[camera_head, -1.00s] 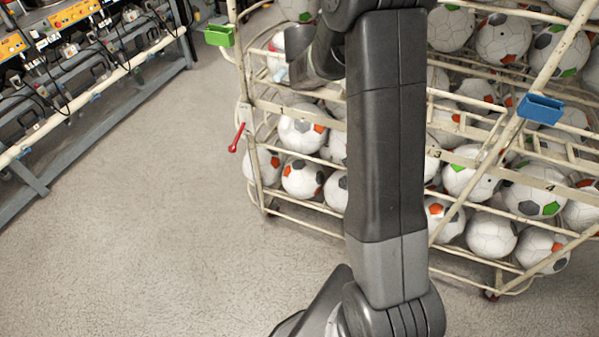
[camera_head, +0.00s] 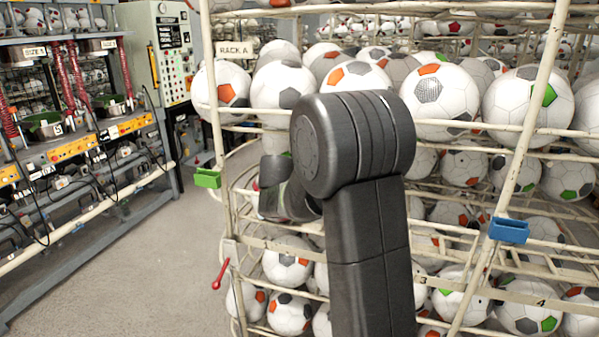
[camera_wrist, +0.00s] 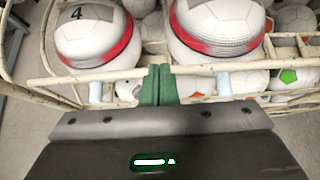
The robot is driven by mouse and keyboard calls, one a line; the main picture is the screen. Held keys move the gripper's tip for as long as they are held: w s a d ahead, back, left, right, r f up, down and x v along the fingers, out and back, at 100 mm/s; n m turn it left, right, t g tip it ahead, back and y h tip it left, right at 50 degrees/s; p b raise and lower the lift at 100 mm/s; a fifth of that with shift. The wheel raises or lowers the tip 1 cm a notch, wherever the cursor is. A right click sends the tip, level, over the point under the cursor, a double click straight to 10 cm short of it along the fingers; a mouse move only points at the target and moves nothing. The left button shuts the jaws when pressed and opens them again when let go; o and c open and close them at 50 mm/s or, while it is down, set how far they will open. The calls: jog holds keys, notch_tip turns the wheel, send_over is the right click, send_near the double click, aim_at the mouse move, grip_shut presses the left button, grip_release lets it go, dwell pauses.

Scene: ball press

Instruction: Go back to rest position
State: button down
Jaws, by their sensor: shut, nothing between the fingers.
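My gripper (camera_wrist: 159,84) shows in the wrist view. Its two green fingers are together with nothing between them, close to a cream rail (camera_wrist: 215,67) of the ball rack. Two balls with red bands, one marked 4 (camera_wrist: 92,38) and one without a visible number (camera_wrist: 222,27), sit just beyond the rail. In the head view my arm stands upright in front of the rack, and the fingers are hidden behind it.
The rack (camera_head: 228,165) labelled RACK A (camera_head: 237,48) fills the right side with soccer balls (camera_head: 430,100) on several levels. Green (camera_head: 207,178) and blue (camera_head: 508,231) clips and a red handle (camera_head: 220,274) stick out. Machines (camera_head: 60,160) line the left; floor (camera_head: 130,270) between is clear.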

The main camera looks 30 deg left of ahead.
jog(key=r, duration=0.4)
jog(key=shift+s+r, duration=0.25)
jog(key=shift+r, duration=0.15)
